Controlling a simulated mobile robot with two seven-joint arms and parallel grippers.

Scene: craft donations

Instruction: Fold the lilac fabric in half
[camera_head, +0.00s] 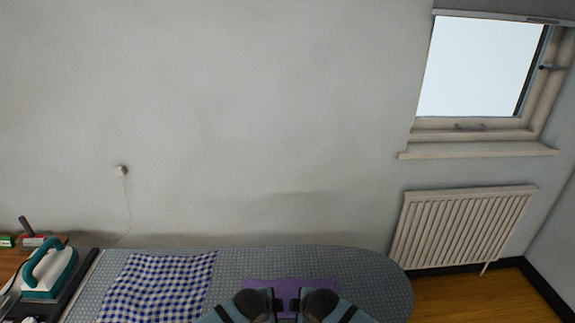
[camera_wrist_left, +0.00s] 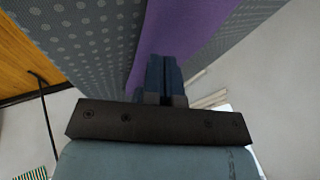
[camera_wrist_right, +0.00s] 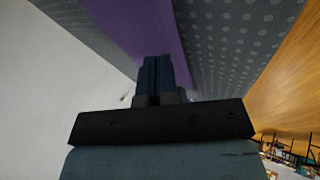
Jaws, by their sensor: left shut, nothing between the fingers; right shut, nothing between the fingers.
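The lilac fabric (camera_head: 258,284) lies on the grey dotted ironing board (camera_head: 376,283) at the bottom middle of the head view, partly hidden by my arms. It also shows as a purple strip in the left wrist view (camera_wrist_left: 190,30) and in the right wrist view (camera_wrist_right: 135,22). I cannot tell whether it is folded. My left gripper (camera_head: 273,301) is shut and empty over the fabric; its closed fingers show in its wrist view (camera_wrist_left: 162,72). My right gripper (camera_head: 299,302) is shut and empty close beside it; its fingers show in the right wrist view (camera_wrist_right: 157,72).
A blue-and-white checked cloth (camera_head: 160,285) lies on the board left of the fabric. A teal iron (camera_head: 48,270) stands at the far left. A radiator (camera_head: 462,228) is on the wall under the window (camera_head: 475,70). The board's rounded right end is clear.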

